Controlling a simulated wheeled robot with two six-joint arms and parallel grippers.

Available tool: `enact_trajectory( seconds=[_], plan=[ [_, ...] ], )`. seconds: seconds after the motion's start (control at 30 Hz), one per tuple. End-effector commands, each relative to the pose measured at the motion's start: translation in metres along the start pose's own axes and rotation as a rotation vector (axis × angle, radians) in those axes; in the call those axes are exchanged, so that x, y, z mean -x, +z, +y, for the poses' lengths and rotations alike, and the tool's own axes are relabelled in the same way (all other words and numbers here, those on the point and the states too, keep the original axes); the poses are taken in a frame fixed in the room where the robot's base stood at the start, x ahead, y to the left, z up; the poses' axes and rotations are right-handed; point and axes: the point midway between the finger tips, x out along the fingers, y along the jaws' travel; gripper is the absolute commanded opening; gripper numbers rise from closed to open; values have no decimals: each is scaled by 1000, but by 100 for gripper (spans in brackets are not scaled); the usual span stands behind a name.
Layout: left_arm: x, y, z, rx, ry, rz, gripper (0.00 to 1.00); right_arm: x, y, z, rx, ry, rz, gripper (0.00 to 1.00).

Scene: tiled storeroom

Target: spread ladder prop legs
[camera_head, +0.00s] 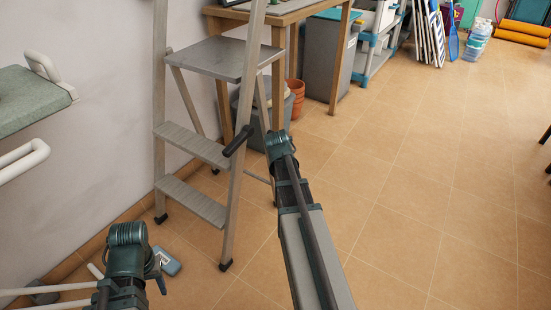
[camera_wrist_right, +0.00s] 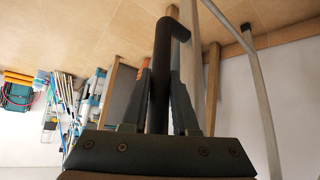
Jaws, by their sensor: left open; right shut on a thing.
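A grey metal stepladder (camera_head: 192,148) stands upright on the tiled floor by the wall, with several treads and a flat top platform (camera_head: 220,58). A black handle (camera_head: 238,141) juts from its near front rail. In the right wrist view, my right gripper (camera_wrist_right: 161,75) is shut on a black bar with a bent end (camera_wrist_right: 164,40), seemingly this handle. In the head view, my right arm reaches the ladder's right side; its fingers cannot be made out. My left gripper (camera_head: 128,268) is low at the left, apart from the ladder, open; its fingers are mostly hidden.
A wooden table (camera_head: 280,15) stands right behind the ladder, with a grey bin (camera_head: 286,125) and a terracotta pot (camera_head: 296,92) below. A wall and a white-railed green seat (camera_head: 28,98) are at the left. A small blue-grey item (camera_head: 167,262) lies near my left gripper.

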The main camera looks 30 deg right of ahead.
Motion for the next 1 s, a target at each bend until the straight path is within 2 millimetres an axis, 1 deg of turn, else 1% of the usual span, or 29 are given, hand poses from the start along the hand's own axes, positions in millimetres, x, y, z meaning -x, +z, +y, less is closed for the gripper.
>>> enact_trajectory(
  seconds=[0.1, 0.5, 0.53, 0.6, 0.7, 1.0],
  plan=[
    [-2, 0, 0, 0, 0, 0, 50, -4, -4, 3, 6, 9, 16, 0],
    [-2, 0, 0, 0, 0, 0, 50, -5, -8, 6, 10, 15, 26, 0],
    [-2, 0, 0, 0, 0, 0, 50, -5, -8, 6, 10, 15, 27, 29],
    [-2, 0, 0, 0, 0, 0, 50, -5, -8, 6, 10, 16, 26, 42],
    [-2, 0, 0, 0, 0, 0, 50, -5, -7, 6, 9, 14, 25, 57],
    [-2, 0, 0, 0, 0, 0, 50, -3, -5, 4, 8, 12, 22, 57]
  ],
)
